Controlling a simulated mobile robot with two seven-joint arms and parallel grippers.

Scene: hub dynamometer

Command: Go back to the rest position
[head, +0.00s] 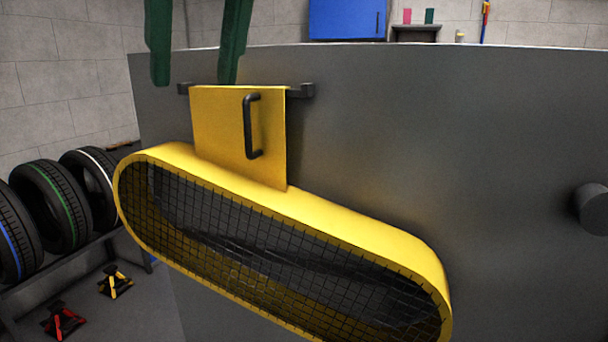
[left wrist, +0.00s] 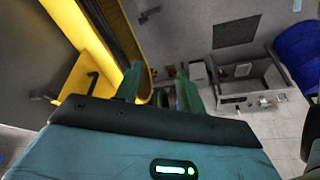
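My left gripper (head: 194,80) comes down from the top left of the head view, its two green fingers spread apart with nothing between them. It is above and in front of the top of a yellow plate (head: 215,130) with a dark handle (head: 249,127). In the left wrist view the open fingers of the left gripper (left wrist: 160,90) point away from the camera, and the dark handle (left wrist: 84,87) on yellow shows to their left, apart from them. My right gripper is in neither view.
A yellow belt guard (head: 350,222) with black mesh slants across the front of a large grey metal housing (head: 440,150). A dark round knob (head: 592,208) sticks out at right. Several tyres (head: 52,205) on a rack, and red (head: 63,321) and yellow (head: 115,282) jacks, stand at left.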

